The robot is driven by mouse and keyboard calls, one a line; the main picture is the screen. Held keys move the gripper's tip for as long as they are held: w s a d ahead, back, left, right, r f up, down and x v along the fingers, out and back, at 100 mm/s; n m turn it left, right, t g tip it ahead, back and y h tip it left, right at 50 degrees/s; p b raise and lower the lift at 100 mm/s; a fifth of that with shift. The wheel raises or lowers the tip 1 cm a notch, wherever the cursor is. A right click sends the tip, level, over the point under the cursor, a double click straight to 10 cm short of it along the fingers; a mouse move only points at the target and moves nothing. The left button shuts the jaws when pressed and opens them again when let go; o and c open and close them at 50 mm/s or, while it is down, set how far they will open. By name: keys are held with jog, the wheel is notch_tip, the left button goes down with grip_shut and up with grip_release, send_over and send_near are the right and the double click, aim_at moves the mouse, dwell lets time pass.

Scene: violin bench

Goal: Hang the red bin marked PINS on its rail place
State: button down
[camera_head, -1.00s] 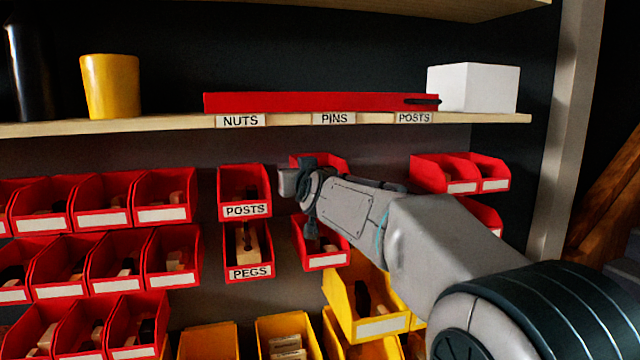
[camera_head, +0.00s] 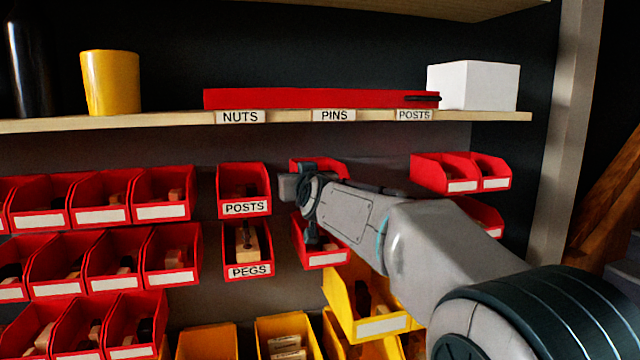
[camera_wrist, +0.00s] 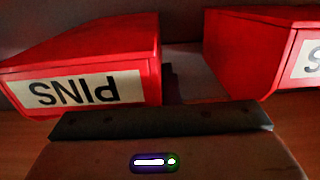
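The red bin marked PINS shows in the wrist view (camera_wrist: 85,85), its label upside down, at the left. In the head view, a red bin (camera_head: 327,165) just right of the upper POSTS bin is probably the same one. My gripper (camera_head: 288,186) is in front of it and hides its front and label. The dark end of my gripper fills the bottom of the wrist view, close to the PINS bin. The fingertips do not show clearly, so I cannot tell whether they grip it. Its seating on the rail is hidden.
The red POSTS bin (camera_head: 244,190) is close on the left, with the PEGS bin (camera_head: 247,251) below it. Another red bin (camera_head: 320,243) hangs under my gripper, and yellow bins (camera_head: 365,300) sit lower. A shelf (camera_head: 160,122) with NUTS, PINS and POSTS labels runs above.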

jog(key=shift+f, duration=0.15)
jog(key=c, duration=1.6)
grip_release()
jog(key=shift+o, duration=0.2)
jog(key=shift+s, duration=0.1)
jog(key=f+b+v, duration=0.1)
jog(key=b+v, duration=0.3)
jog(key=v, duration=1)
jog(key=s+d+f+g+h, duration=0.1)
jog(key=s+d+f+g, duration=0.2)
jog(key=f, duration=0.6)
jog(key=s+d+f+g+h, duration=0.1)
jog(key=s+d+f+g, duration=0.15)
jog(key=s+f, duration=0.45)
jog(key=s+d+f+m+g, duration=0.1)
jog(key=s+d+f+g, duration=0.1)
jog(key=s+f+g, duration=0.2)
jog(key=s+d+f+m+g+h, duration=0.1)
jog(key=s+d+f+g, duration=0.2)
jog(key=s+f, duration=0.8)
notch_tip(320, 180, down, 3)
jog(key=shift+d+r+g, duration=0.15)
jog(key=shift+d+g, duration=0.15)
jog(key=shift+g, duration=0.45)
jog(key=shift+s, duration=0.1)
